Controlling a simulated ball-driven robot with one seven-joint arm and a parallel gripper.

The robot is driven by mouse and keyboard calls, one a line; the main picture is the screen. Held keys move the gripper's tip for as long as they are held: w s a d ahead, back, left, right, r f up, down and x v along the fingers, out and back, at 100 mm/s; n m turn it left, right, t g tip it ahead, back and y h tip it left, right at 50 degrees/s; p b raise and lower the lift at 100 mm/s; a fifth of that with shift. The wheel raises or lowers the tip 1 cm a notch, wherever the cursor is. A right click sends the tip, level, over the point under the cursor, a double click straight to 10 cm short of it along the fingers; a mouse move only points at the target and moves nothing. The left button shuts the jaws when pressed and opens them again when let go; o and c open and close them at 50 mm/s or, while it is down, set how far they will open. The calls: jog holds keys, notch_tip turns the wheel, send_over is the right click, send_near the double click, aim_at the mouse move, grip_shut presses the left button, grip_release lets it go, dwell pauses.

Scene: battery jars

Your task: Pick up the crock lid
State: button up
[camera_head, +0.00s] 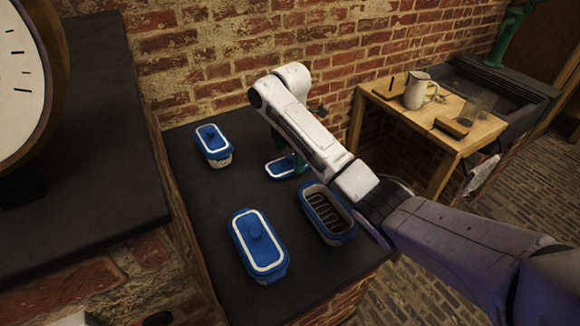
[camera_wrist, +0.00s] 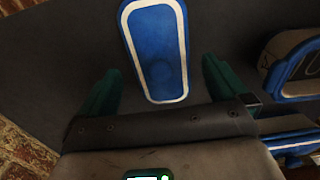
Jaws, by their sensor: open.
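A loose blue crock lid with a white border (camera_head: 279,168) lies on the dark counter, partly hidden behind my gripper (camera_head: 299,160). In the wrist view a blue lid (camera_wrist: 157,45) lies ahead, its near end between the two green fingers of my gripper (camera_wrist: 160,68). The fingers are open, one on each side of it. I cannot tell how far above it they are. An uncovered blue crock (camera_head: 328,213) with dark coiled bars inside stands nearer the front. Two other crocks wear their lids, one at the back left (camera_head: 212,141) and one at the front (camera_head: 259,243).
The counter (camera_head: 195,215) is bare left of the middle. A brick wall (camera_head: 215,55) runs behind it. A large clock (camera_head: 22,85) stands on a higher dark top at left. A wooden table (camera_head: 428,120) with a pitcher (camera_head: 417,90) stands at right.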

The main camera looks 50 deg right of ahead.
jog(key=shift+f, duration=1.15)
jog(key=shift+c, duration=0.4)
jog(key=c, duration=1)
